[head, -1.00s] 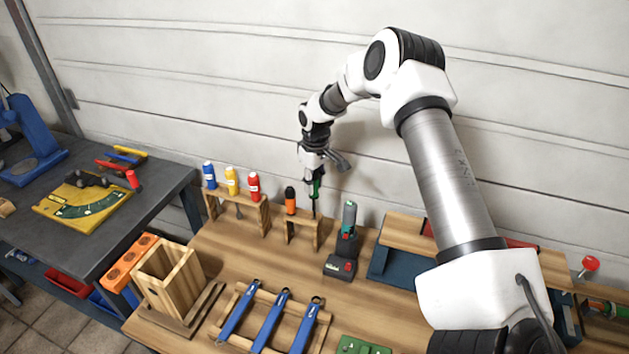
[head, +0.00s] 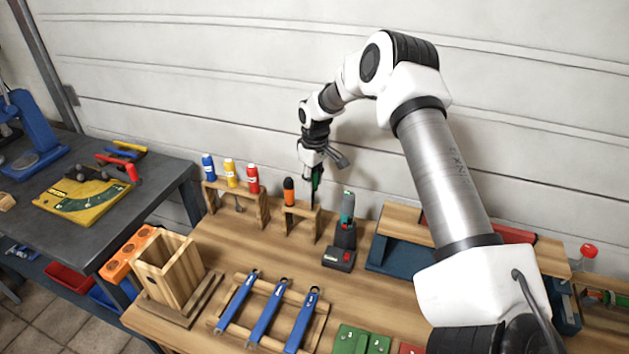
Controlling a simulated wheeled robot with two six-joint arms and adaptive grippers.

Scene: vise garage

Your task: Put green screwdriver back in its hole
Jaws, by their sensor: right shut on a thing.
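My right gripper (head: 313,172) points down over the back of the workbench. It is shut on the green screwdriver (head: 316,180), whose handle shows between the fingers. The screwdriver is upright, with its dark shaft reaching down at the right part of the small wooden rack (head: 301,226). I cannot tell whether the tip is in the hole, which is hidden. An orange screwdriver (head: 289,191) stands in the same rack, just left of the gripper. My left gripper is not in view.
A cordless driver (head: 345,232) stands close on the right. Several blue wrenches (head: 267,314) lie on a wooden holder in front. A wooden box (head: 167,270) stands at the left.

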